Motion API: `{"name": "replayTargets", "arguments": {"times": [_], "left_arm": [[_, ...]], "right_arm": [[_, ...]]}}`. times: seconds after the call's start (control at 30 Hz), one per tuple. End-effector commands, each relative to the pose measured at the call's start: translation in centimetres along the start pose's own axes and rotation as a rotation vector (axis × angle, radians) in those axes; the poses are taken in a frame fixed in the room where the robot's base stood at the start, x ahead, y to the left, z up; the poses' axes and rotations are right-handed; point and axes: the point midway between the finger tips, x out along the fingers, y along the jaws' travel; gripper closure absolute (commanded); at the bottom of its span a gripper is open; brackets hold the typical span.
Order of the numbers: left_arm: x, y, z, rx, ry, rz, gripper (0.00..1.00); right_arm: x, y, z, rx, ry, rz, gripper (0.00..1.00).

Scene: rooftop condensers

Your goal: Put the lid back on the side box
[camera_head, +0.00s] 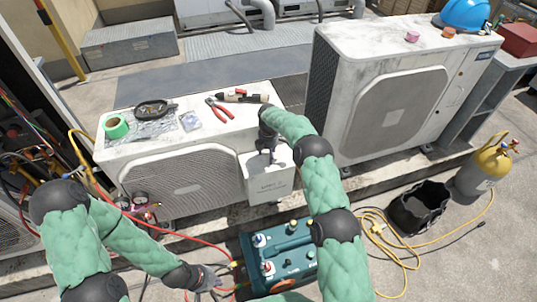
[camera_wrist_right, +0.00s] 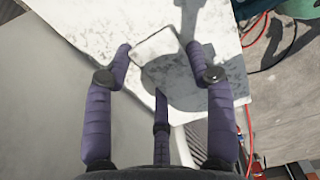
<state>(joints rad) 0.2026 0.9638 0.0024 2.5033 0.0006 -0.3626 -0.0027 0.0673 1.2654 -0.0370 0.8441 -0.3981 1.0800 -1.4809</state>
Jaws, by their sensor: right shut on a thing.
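The white side box (camera_head: 269,185) is on the right end of the low condenser's front, with small dark print on its face. My right gripper (camera_head: 270,155) points down at the top of the box and partly hides it. In the right wrist view my right gripper (camera_wrist_right: 159,50) has its fingers on either side of a pale, flat piece that looks like the lid (camera_wrist_right: 153,46). Whether the lid touches the box cannot be told. My left gripper (camera_head: 210,281) is low, left of the teal machine, apart from the box; its finger opening is unclear.
The low condenser (camera_head: 190,185) carries green tape (camera_head: 115,127), red pliers (camera_head: 219,110) and other small items. A taller condenser (camera_head: 395,95) stands to the right. The teal machine (camera_head: 292,250), hoses, a black bucket (camera_head: 420,205) and a yellow-topped cylinder (camera_head: 485,165) occupy the floor.

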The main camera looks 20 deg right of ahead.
Motion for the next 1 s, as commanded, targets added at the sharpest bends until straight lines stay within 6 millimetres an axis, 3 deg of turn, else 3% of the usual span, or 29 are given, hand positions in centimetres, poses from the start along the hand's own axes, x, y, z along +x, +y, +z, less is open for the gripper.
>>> {"name": "replayTargets", "arguments": {"times": [0.8,0.83,0.9,0.93,1.0], "left_arm": [[0.38,-0.14,-0.01,0.0,0.0,0.0,1.0],[0.38,-0.14,-0.01,0.0,0.0,0.0,1.0],[0.34,-0.12,-0.01,0.0,0.0,0.0,1.0],[0.33,-0.12,-0.01,0.0,0.0,0.0,1.0],[0.33,-0.12,-0.01,0.0,0.0,0.0,1.0]], "right_arm": [[0.23,0.08,0.03,0.001,0.0,0.002,0.88],[0.22,0.08,0.03,0.001,0.0,0.002,0.42],[0.19,0.08,0.03,0.001,0.0,0.002,0.22],[0.19,0.08,0.03,0.001,0.0,0.002,0.17],[0.2,0.07,0.03,0.0,0.0,0.002,0.17]]}}
